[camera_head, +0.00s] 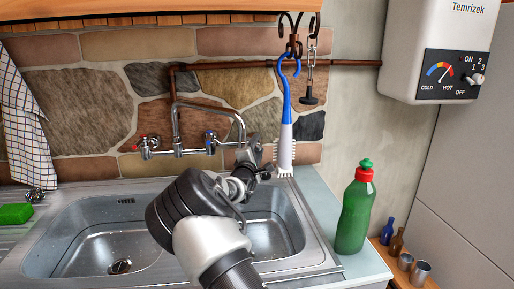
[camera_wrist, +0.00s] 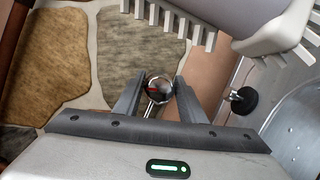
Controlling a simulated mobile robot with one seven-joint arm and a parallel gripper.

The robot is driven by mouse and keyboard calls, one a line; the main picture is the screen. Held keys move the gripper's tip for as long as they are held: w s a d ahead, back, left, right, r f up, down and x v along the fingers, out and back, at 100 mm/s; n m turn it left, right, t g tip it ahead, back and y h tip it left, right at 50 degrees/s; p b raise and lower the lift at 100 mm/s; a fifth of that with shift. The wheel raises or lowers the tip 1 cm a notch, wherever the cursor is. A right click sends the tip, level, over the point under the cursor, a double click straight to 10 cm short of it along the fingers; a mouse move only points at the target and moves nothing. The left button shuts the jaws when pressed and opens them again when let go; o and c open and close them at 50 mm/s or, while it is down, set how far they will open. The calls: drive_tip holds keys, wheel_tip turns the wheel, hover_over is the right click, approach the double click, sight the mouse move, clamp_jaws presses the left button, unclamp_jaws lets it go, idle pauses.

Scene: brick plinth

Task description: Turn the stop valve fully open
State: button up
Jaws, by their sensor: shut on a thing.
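A round chrome knob (camera_wrist: 159,88) with a red mark, seemingly the stop valve's handle, sits between the two fingers of my gripper (camera_wrist: 158,92) in the wrist view. The fingers are shut on it from both sides, and its stem runs down from it. In the head view my gripper (camera_head: 256,158) is at the stone wall, right of the chrome tap (camera_head: 178,150) and left of the hanging brush. My arm hides most of the valve there, and I cannot tell how far it is turned.
A blue and white brush (camera_head: 286,130) hangs close right of my gripper; its bristles (camera_wrist: 180,18) fill the wrist view's top. A black plug (camera_head: 309,99) hangs on a chain. Below are the steel sink (camera_head: 60,235) and a green bottle (camera_head: 355,215). A water heater (camera_head: 440,45) is at right.

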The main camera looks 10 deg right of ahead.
drive_tip(key=shift+m+g+p, duration=0.6)
drive_tip(key=shift+m+p, duration=0.1)
drive_tip(key=shift+m, duration=0.8)
drive_tip(key=o, duration=1)
drive_tip(key=p+v, duration=0.2)
drive_tip(key=v, duration=1.5)
drive_tip(key=shift+s+d, duration=0.1)
drive_tip(key=shift+s, duration=0.15)
